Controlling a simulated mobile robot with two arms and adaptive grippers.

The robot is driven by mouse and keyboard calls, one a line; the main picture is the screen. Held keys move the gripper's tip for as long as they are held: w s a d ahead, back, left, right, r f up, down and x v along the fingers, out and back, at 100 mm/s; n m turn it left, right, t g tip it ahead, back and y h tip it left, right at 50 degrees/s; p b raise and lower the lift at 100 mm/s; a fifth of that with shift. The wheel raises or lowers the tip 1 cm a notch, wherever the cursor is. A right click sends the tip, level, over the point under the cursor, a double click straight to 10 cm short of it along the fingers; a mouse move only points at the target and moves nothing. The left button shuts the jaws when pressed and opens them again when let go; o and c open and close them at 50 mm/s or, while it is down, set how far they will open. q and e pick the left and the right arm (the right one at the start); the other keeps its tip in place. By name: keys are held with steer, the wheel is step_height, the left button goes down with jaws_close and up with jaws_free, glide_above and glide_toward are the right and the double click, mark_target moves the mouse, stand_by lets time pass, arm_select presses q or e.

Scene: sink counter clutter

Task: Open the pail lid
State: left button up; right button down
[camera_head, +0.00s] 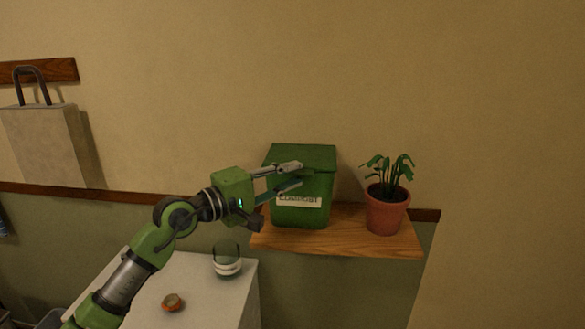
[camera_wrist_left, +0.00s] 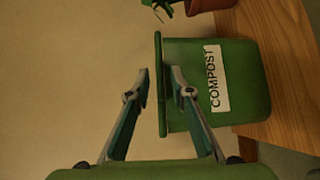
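The green compost pail (camera_head: 316,212) stands upright on a wooden shelf, with a white label reading COMPOST. Its flat green lid (camera_head: 312,153) is down on the pail. My left gripper (camera_head: 300,175) is in front of the pail near the lid's front edge, and its fingers are apart and empty. The left wrist view is turned sideways. There the lid's edge (camera_wrist_left: 160,115) lies between the two fingertips of my left gripper (camera_wrist_left: 159,75), one on the upper side and one toward the labelled pail body (camera_wrist_left: 250,85). Contact cannot be told. My right gripper is not in view.
A potted plant (camera_head: 387,210) stands right of the pail on the wooden shelf (camera_head: 345,241). A glass (camera_head: 227,261) and a small orange-brown item (camera_head: 173,302) sit on the white counter (camera_head: 200,290) below. A bag (camera_head: 45,145) hangs at the left. The wall above is clear.

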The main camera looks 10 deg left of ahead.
arm_select(q)
steer(key=shift+w+d, duration=0.35)
steer(key=shift+w, duration=0.05)
jaws_close()
steer(key=r+n+g+p, duration=0.1)
steer(key=r+p, duration=0.1)
steer(key=w+r+n+g+y+p, duration=0.1)
steer(key=r+p, duration=0.2)
steer(key=r+n+y+p, duration=0.1)
steer(key=r+p, duration=0.2)
steer(key=shift+w+g, duration=0.4)
steer(key=shift+w+r+n+g+p, duration=0.3)
steer(key=shift+w+r+g, duration=0.1)
steer(key=shift+r, duration=0.25)
steer(key=shift+w+r, duration=0.55)
steer(key=shift+r, duration=0.3)
